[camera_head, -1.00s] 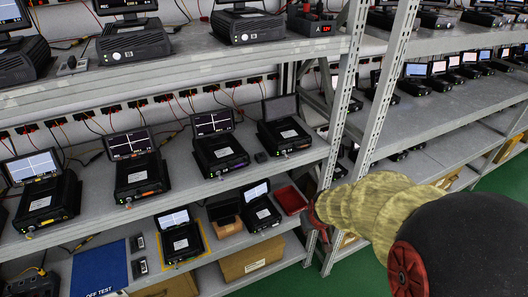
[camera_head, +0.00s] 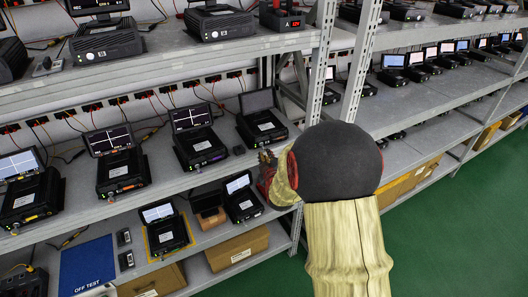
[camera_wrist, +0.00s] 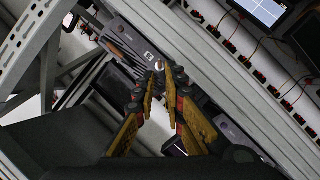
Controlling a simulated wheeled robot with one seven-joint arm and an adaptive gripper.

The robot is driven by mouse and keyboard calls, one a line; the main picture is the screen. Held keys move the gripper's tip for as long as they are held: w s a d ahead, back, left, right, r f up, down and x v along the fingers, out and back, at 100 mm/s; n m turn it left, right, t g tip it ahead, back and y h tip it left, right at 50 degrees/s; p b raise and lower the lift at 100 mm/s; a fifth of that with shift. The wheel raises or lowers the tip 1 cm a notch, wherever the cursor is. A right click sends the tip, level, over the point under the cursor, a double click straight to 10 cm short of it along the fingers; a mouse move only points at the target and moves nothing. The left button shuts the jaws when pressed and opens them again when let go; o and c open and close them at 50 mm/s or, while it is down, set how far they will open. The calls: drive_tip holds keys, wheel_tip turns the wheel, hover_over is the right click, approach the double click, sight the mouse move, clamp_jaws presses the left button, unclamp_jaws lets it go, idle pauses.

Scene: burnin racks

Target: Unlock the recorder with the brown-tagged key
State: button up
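Recorders with hinged screens stand along the middle shelf. The right-end recorder (camera_head: 263,127) has a dark screen; the recorder with a purple mark (camera_head: 199,150) and the recorder with an orange mark (camera_head: 122,174) have lit screens. My gripper (camera_head: 266,158) is in front of the shelf, just below the right-end recorder, partly hidden by my own arm. In the wrist view its fingers (camera_wrist: 161,73) converge with a narrow gap at the tips. A small round silvery part (camera_wrist: 159,65) shows at the tips; I cannot tell whether it is gripped. No brown tag is clearly readable.
A metal post (camera_head: 322,60) stands close to the right of my gripper. The lower shelf holds small recorders (camera_head: 241,202), a blue OFF TEST mat (camera_head: 86,270) and cardboard boxes (camera_head: 237,250). Green floor (camera_head: 440,240) is clear at the right.

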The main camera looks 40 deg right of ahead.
sight(262, 144)
drive_tip(key=shift+x, duration=2.4)
clamp_jaws()
drive_tip(key=shift+m, duration=0.3)
drive_tip(key=shift+s+d+m+t+y+p, duration=0.1)
drive_tip(key=shift+d+m+t+y+p, duration=0.25)
drive_tip(key=shift+m+y+p, duration=1.4)
drive_tip(key=shift+s+d+m+t+y+p, duration=0.15)
drive_tip(key=shift+m+t+y+p, duration=0.55)
drive_tip(key=shift+m+p, duration=1.7)
drive_tip(key=shift+d+m+t+y+p, duration=0.15)
drive_tip(key=shift+d+m+y+p, duration=0.1)
drive_tip(key=shift+m+y+p, duration=1.8)
drive_tip(key=shift+h+p, duration=0.4)
drive_tip(key=shift+h, duration=0.1)
drive_tip(key=shift+c, duration=1)
unclamp_jaws()
